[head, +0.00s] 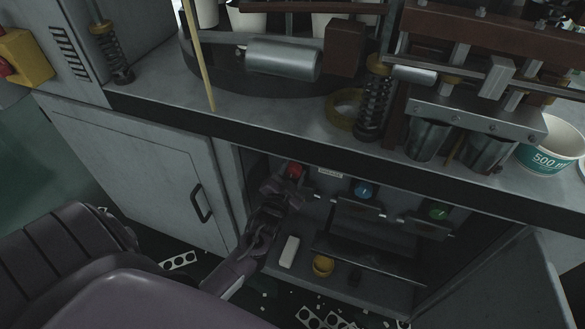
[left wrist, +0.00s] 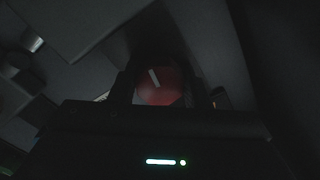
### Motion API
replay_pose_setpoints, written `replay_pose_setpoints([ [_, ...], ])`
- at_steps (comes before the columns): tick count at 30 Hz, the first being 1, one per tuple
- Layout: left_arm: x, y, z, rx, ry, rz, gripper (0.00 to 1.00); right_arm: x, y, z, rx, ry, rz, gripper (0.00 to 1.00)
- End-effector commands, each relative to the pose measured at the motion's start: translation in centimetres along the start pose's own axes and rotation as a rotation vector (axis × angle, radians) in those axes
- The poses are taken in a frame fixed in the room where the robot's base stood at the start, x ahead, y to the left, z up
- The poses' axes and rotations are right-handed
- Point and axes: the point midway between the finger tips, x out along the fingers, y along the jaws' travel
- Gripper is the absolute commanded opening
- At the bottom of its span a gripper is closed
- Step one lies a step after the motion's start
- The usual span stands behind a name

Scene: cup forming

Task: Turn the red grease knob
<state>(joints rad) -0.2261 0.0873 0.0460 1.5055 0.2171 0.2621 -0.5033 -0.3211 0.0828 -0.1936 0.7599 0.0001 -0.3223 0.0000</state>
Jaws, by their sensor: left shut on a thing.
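The red grease knob (head: 295,170) is at the left end of a row of knobs inside the open lower cabinet of the machine. My left gripper (head: 284,184) reaches in from the lower left and is shut on the knob. In the left wrist view the red knob (left wrist: 160,85) shows between the two dark fingers, with a pale pointer line tilted a little to the left of upright. Part of the knob is hidden behind the gripper. My right gripper is not in view.
A blue knob (head: 364,189) and a green knob (head: 438,211) sit further right in the row. A white block (head: 289,251) and a yellow cup-like piece (head: 323,265) are on the cabinet floor. Above, the counter edge (head: 330,150) overhangs the opening. A paper cup (head: 552,148) stands at the right.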

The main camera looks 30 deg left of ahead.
Motion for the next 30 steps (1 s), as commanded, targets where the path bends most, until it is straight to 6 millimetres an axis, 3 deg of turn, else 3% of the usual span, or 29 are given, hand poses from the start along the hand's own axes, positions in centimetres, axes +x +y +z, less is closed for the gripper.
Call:
replay_pose_setpoints([
  [12, 0.0, 0.0, 0.0, 0.212, -0.001, 0.002, 0.20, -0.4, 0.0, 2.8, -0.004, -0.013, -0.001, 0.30],
  [29, 0.0, 0.0, 0.0, 0.246, -0.001, 0.001, 0.20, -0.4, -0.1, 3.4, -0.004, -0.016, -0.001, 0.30],
  [30, 0.0, 0.0, 0.0, 0.246, -0.001, 0.001, 0.46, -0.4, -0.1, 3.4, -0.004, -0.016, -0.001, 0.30],
])
